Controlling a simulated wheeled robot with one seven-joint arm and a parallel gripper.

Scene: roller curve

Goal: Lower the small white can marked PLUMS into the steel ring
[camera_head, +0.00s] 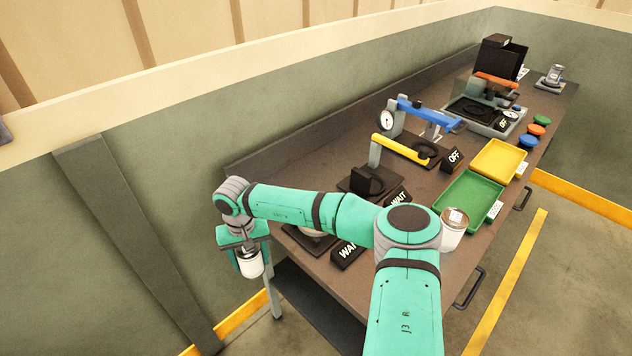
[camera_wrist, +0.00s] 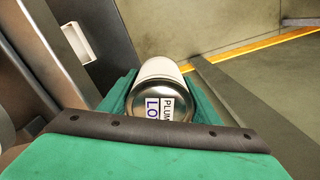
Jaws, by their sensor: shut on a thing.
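The small white can (camera_head: 251,265) is in my gripper (camera_head: 244,246), held past the bench's left end, with the floor and wall behind it. In the wrist view the can (camera_wrist: 158,72) sits between the teal jaws (camera_wrist: 155,95), its silver lid facing the camera. A label on the lid reads "PLUM" and "LO", cut off at the edge. A round grey metal piece (camera_head: 312,241) lies on the bench's left end, mostly behind my arm. I cannot tell whether it is the steel ring.
A second white can (camera_head: 453,232) stands at the bench's front edge beside my arm. Green (camera_head: 468,229) and yellow (camera_head: 500,158) trays, black signs and presses with yellow (camera_head: 400,149) and blue (camera_head: 425,112) levers fill the bench. The floor on the right is clear.

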